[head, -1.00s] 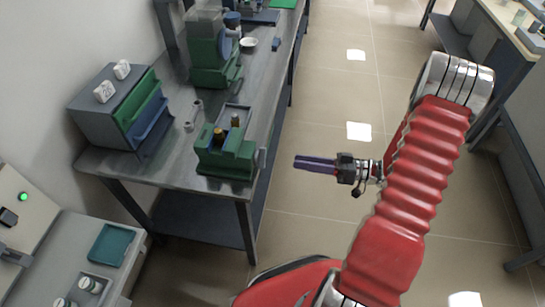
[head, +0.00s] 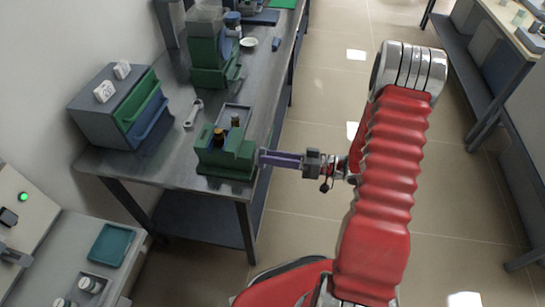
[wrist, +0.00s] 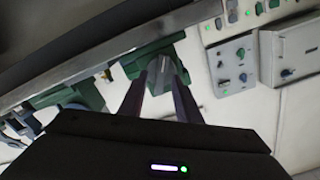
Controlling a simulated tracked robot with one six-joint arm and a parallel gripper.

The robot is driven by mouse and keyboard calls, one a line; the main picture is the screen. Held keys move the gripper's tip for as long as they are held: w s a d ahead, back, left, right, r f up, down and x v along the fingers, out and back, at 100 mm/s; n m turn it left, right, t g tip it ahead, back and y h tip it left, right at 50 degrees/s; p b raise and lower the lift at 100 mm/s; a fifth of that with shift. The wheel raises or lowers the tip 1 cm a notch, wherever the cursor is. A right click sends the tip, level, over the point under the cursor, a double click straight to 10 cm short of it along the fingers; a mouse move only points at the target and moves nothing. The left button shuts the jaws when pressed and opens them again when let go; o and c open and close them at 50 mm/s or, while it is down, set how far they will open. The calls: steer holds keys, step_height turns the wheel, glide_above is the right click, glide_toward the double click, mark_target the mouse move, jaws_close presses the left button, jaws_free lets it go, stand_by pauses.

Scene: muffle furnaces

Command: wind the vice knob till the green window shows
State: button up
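The green vice (head: 225,158) stands at the near end of the steel bench, with brown and dark pieces on its top. Its grey knob (head: 262,157) is on its right side, at the bench edge; the knob also shows in the wrist view (wrist: 159,74). My gripper (head: 266,158) reaches in level from the right, its tips at the knob. In the wrist view, the two dark fingers (wrist: 158,88) are apart, one on each side of the knob. I cannot tell whether they touch it. No green window is distinguishable on the vice.
A grey drawer cabinet (head: 108,108) and a spanner (head: 193,113) are left of the vice. A green machine (head: 212,55) stands behind it. A teal tray (head: 109,244) lies on the lower left counter. The floor (head: 310,215) right of the bench is clear.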

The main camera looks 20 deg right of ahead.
steer(key=shift+c, duration=0.5)
jaws_close()
steer(key=shift+m, duration=0.5)
steer(key=n, duration=1.1)
steer(key=f+n, duration=0.1)
steer(key=n, duration=2.2)
steer(key=shift+s+a+f+n, duration=0.2)
steer(key=shift+s+n, duration=0.1)
steer(key=shift+s, duration=0.1)
